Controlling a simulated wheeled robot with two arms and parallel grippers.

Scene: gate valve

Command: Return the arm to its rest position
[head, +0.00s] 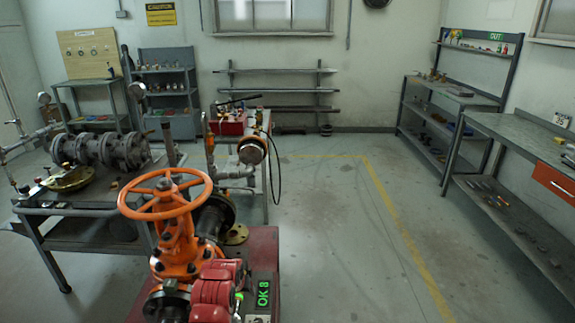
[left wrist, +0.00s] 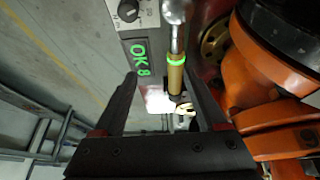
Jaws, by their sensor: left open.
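My left gripper (left wrist: 160,80) shows in the left wrist view as two dark fingers spread apart, with nothing held between them. Beyond the fingertips is a brass-coloured rod with a bright green band (left wrist: 176,60) and a round metal end, beside the green "OK 8" display (left wrist: 138,58). I cannot tell whether a finger touches the rod. In the head view I cannot make out this gripper clearly. My right gripper is not in view.
A dark bench (head: 85,205) with flanged pipework (head: 100,150) stands at the left. Shelving and a workbench (head: 500,130) with an orange drawer line the right wall. The floor (head: 345,230) between, with a yellow line, is clear.

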